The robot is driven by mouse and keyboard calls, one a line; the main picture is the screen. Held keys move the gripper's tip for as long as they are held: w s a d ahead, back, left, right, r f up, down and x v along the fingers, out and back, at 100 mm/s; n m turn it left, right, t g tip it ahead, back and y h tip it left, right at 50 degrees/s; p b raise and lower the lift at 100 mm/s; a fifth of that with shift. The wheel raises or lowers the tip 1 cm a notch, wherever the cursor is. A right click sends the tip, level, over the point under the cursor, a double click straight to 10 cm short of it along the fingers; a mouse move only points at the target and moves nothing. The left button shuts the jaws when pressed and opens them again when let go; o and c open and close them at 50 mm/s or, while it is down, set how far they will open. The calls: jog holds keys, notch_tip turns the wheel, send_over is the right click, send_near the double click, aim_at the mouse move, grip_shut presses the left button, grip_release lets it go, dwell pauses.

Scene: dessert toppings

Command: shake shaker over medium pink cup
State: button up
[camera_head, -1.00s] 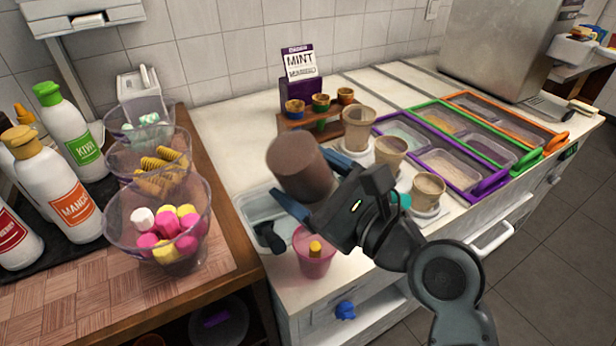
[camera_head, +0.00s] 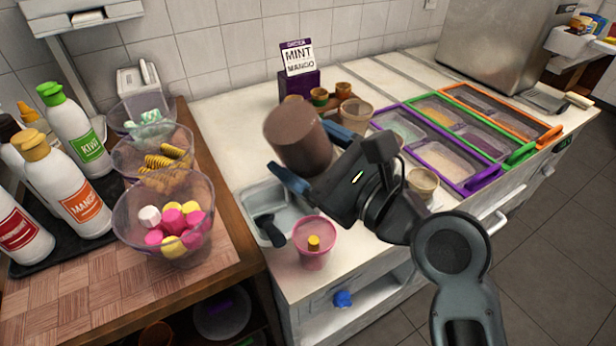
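My gripper (camera_head: 316,162) is shut on a brown cylindrical shaker (camera_head: 297,137), its two blue fingers on either side of it. The shaker is held tilted in the air, above and slightly left of the pink cup in the picture. The pink cup (camera_head: 314,257) stands upright on the front left of the white counter, with a yellow piece (camera_head: 314,242) inside. I cannot see the shaker's opening or anything falling from it.
A metal bin with a dark scoop (camera_head: 269,229) lies just left of the pink cup. Beige cups (camera_head: 422,183) stand behind my arm. Topping trays (camera_head: 455,165) fill the right. Clear bowls (camera_head: 143,225) and sauce bottles stand on the wooden counter at left.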

aim_at(307, 181)
jog(key=shift+r, duration=1.25)
notch_tip(307, 181, down, 8)
jog(key=b, duration=0.4)
jog(key=shift+f, duration=0.1)
jog(key=shift+r, duration=0.2)
notch_tip(307, 181, up, 3)
jog(key=p, duration=0.3)
jog(key=shift+f, duration=0.1)
jog(key=shift+r+p, duration=0.5)
jog(key=shift+r, duration=1.95)
